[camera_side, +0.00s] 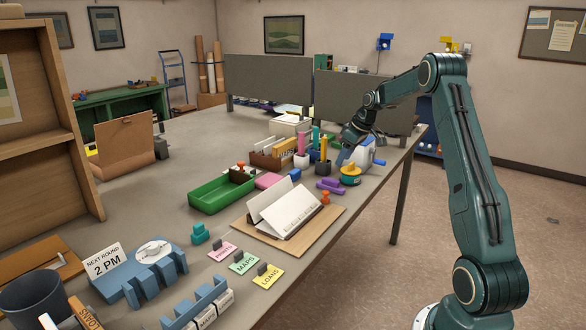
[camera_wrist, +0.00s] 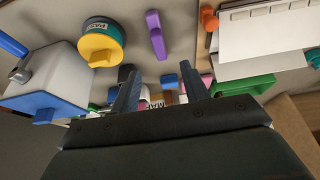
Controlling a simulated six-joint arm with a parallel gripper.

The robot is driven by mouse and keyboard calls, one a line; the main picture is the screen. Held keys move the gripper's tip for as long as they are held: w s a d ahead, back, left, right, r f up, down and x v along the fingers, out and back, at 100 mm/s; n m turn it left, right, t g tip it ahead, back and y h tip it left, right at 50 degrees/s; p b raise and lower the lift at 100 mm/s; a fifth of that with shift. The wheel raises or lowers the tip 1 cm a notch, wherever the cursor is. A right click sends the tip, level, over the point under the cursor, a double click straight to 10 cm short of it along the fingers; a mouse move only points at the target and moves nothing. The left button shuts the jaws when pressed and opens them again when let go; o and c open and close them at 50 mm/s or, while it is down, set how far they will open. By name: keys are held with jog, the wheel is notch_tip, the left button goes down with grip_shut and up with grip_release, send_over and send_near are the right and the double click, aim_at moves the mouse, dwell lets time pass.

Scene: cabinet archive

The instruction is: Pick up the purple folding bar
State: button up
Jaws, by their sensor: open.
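The purple folding bar (camera_side: 330,186) lies on the table near its right edge, left of a yellow and green round dispenser (camera_side: 350,175). In the wrist view the purple bar (camera_wrist: 155,36) lies on the bare tabletop beyond the fingertips, apart from them. My gripper (camera_side: 345,158) is above the table behind the bar in the side view, beside the white and blue sharpener. In the wrist view my gripper (camera_wrist: 160,76) shows two spread fingers with nothing held between them. The fingertips are partly hidden in the side view.
The white and blue sharpener (camera_wrist: 50,80) stands close by. Pen cups (camera_side: 301,161) and a card box (camera_side: 272,160) stand behind the bar. An orange pin (camera_side: 325,198) and an open binder (camera_side: 285,215) are in front. A green tray (camera_side: 221,194) is left.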

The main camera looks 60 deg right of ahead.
aim_at(332, 180)
jog(key=x, duration=0.6)
jog(key=shift+w+f, duration=0.15)
jog(key=shift+f, duration=0.25)
jog(key=shift+f, duration=0.1)
jog(key=shift+x, duration=2.45)
jog(key=shift+d, duration=0.1)
jog(key=shift+c, duration=0.4)
grip_shut()
